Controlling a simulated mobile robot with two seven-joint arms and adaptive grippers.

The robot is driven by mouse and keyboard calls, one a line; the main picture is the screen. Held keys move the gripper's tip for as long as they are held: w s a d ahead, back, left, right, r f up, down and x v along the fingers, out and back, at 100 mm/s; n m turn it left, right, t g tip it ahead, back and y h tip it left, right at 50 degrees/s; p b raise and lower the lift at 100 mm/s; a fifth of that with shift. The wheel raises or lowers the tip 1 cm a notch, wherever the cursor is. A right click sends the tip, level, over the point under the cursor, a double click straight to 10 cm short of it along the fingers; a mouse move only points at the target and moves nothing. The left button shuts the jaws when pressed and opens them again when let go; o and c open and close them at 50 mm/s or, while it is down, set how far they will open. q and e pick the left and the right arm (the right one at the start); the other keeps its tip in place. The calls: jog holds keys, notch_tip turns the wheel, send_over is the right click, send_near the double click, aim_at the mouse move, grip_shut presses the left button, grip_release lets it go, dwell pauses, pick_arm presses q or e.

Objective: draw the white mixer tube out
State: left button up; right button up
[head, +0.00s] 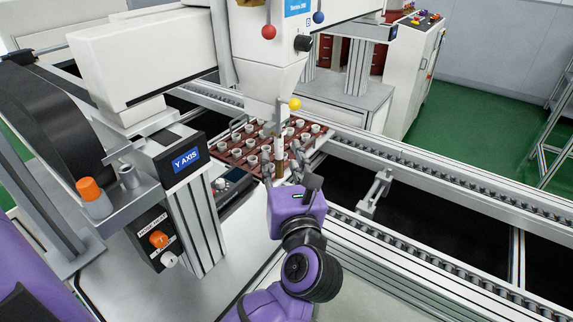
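The white mixer tube (279,113) appears as a thin pale, upright piece below the white dispensing head (265,78). A tan-brown length (280,148) lies below it in the picture; I cannot tell whether it is part of the tube. The lower end is hidden among the fingers. My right gripper is not in view.
A red-brown tray (236,158) with several white cups sits on the conveyor behind my gripper. Yellow (295,104), red (269,32) and blue (319,17) ball knobs are on the head. The Y AXIS post (187,160) stands left. The conveyor rail (440,170) runs right.

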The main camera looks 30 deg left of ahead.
aim_at(280, 145)
pick_arm(q)
jog(key=shift+n+h, duration=0.3)
jog(key=shift+n, duration=0.1)
jog(key=x, duration=0.3)
jog(key=p+x, duration=0.1)
jog(key=x, duration=0.2)
jog(key=shift+w+d+f, duration=0.1)
jog(key=shift+w, duration=0.35)
jog(key=shift+w+a+f, duration=0.15)
jog(key=shift+w+a, duration=0.25)
jog(key=shift+w, duration=0.1)
grip_shut()
